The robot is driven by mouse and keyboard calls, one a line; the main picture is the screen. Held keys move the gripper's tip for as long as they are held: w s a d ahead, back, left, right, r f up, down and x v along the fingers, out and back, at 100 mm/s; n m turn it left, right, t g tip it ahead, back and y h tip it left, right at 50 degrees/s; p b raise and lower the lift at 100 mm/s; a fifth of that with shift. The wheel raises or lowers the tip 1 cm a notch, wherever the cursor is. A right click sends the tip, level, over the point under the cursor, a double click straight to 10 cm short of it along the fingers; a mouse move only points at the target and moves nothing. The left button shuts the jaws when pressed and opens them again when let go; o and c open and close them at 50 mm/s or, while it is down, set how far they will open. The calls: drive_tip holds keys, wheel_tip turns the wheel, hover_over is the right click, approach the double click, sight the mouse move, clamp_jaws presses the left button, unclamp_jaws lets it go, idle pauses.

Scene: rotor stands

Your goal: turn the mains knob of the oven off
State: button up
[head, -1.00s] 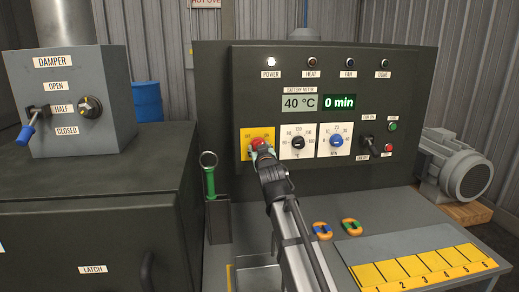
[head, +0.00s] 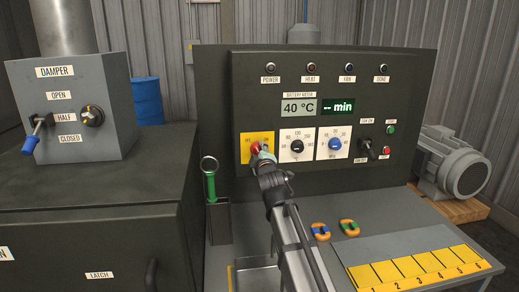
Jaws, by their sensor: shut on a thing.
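The red mains knob (head: 255,148) sits on a yellow plate (head: 246,155) at the left of the oven's control panel (head: 222,110). My gripper (head: 260,150) is at the knob and shut on it, covering its lower right part. The knob's exact angle is partly hidden by the gripper. The power lamp (head: 270,67) is dark.
A white dial (head: 297,147) and a blue dial (head: 335,144) sit right of the knob, then a black lever (head: 367,150). A green-handled tool (head: 210,182) stands in a holder below left. Two rings (head: 348,227) lie on the bench.

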drive_tip(key=shift+r+n+p, duration=0.15)
drive_tip(key=shift+n+p, duration=1)
drive_tip(key=shift+n, duration=0.55)
drive_tip(key=o, duration=1.2)
drive_tip(key=shift+c, duration=0.2)
drive_tip(key=v, duration=1.2)
